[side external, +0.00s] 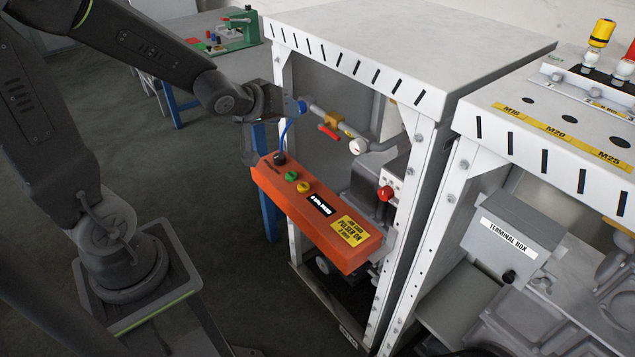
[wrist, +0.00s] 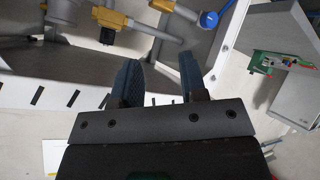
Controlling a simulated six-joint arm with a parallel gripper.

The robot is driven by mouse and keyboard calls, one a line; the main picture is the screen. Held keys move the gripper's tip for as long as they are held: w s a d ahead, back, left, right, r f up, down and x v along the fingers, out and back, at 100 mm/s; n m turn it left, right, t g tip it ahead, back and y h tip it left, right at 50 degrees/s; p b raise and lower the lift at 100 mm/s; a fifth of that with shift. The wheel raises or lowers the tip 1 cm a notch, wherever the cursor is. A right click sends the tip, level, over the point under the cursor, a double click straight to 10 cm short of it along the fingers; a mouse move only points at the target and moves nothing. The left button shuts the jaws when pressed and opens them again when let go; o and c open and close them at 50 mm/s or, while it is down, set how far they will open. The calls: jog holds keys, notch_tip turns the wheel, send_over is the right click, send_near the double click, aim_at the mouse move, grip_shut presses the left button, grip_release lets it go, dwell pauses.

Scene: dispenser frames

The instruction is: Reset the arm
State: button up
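My arm reaches from the left toward the left white frame (side external: 345,22) in the side external view. My gripper (side external: 262,104) is at the left opening of that frame, above the orange control box (side external: 318,215) and close to a pipe with a blue end (side external: 303,106). In the wrist view my gripper (wrist: 158,66) shows two dark fingers standing apart with nothing between them. The blue end (wrist: 209,19) appears beyond the fingers, apart from them in the picture. The fingertips are hard to make out in the side external view.
A second white frame (side external: 560,125) stands right. A green device (side external: 238,32) sits on a back bench.

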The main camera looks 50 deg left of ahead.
jog(key=s+d+r+m+g+h, duration=0.1)
jog(key=s+d+r+m+g, duration=0.1)
jog(key=s, duration=0.6)
jog(key=s+d+r+m+g+h, duration=0.1)
jog(key=s+d+r+m+g, duration=0.2)
jog(key=s+d+m, duration=0.3)
jog(key=s+d+r, duration=0.1)
jog(key=s+d, duration=0.2)
jog(key=shift+d+r+m, duration=0.15)
jog(key=shift+r+m, duration=0.2)
jog(key=shift+m, duration=0.05)
